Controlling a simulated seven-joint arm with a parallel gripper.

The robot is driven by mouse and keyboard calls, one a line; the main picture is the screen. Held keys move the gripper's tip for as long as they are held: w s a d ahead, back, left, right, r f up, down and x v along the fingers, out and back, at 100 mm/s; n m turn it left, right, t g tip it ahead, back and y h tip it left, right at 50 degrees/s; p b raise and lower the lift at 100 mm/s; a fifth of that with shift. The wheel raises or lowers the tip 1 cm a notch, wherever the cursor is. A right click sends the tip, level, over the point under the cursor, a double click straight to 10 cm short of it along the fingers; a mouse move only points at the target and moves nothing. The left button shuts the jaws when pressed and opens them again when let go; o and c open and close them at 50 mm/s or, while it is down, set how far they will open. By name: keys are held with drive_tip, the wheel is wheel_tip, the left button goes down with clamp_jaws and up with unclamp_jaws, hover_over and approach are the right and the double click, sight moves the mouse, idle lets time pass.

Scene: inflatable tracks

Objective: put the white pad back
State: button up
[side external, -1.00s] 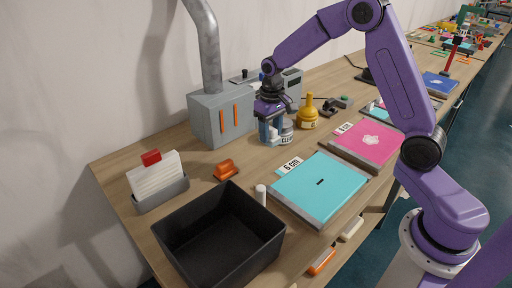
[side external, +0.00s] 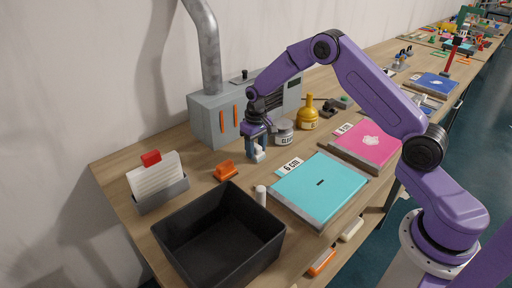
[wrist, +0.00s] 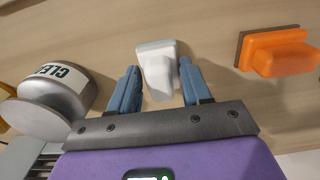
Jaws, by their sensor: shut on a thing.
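The white pad (wrist: 157,68) is between the two blue fingers of my gripper (wrist: 155,88) in the wrist view. In the side view my gripper (side external: 256,151) points down with the white pad (side external: 260,154) low at its fingertips, close to the table. My gripper is shut on the pad; I cannot tell whether the pad touches the table. A grey tin labelled "CLE..." (side external: 284,133) stands just right of the gripper and shows at left in the wrist view (wrist: 58,92). An orange block (side external: 226,170) lies to the left, and at right in the wrist view (wrist: 278,50).
A grey machine (side external: 216,122) with a duct stands behind my gripper. A black bin (side external: 262,246) and a small white cylinder (side external: 261,195) are in front. A teal board (side external: 335,185) and a pink board (side external: 372,150) lie to the right. A yellow bottle (side external: 307,115) stands beyond the tin.

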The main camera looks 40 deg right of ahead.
sight(256, 145)
drive_tip(key=shift+f, duration=0.1)
drive_tip(key=o, duration=1)
drive_tip(key=shift+r, duration=6.2)
